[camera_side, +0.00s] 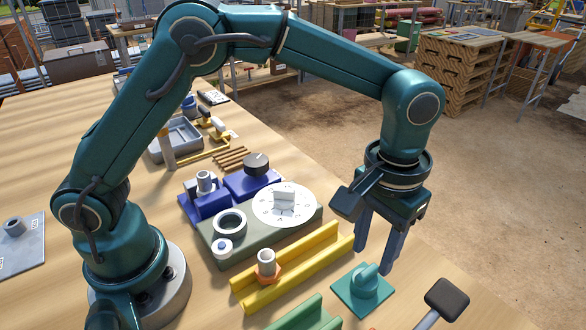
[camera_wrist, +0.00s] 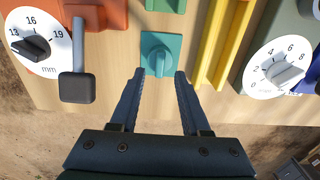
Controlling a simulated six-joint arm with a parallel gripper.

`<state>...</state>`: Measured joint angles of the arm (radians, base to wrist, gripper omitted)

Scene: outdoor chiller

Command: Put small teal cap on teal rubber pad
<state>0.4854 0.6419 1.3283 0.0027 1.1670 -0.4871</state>
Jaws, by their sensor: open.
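A teal square pad (camera_side: 346,294) lies near the front edge of the wooden bench. A small rounded teal piece with a raised fin, which looks like the teal cap (camera_side: 366,279), sits on the pad. The wrist view shows the pad (camera_wrist: 176,42) and the teal piece (camera_wrist: 157,62) at the top centre. My gripper (camera_side: 375,250) is open and empty, pointing down above and behind the pad in the side view. In the wrist view my gripper's fingertips (camera_wrist: 160,75) lie on either side of the teal piece's near end. I see no contact.
A yellow channel (camera_side: 300,265) with a grey tube in an orange nut (camera_side: 267,264) lies left of the pad. A green fixture with a white dial (camera_side: 284,205) stands behind it. A black-headed lever (camera_side: 447,298) rises at the right. A green channel (camera_side: 310,316) is in front.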

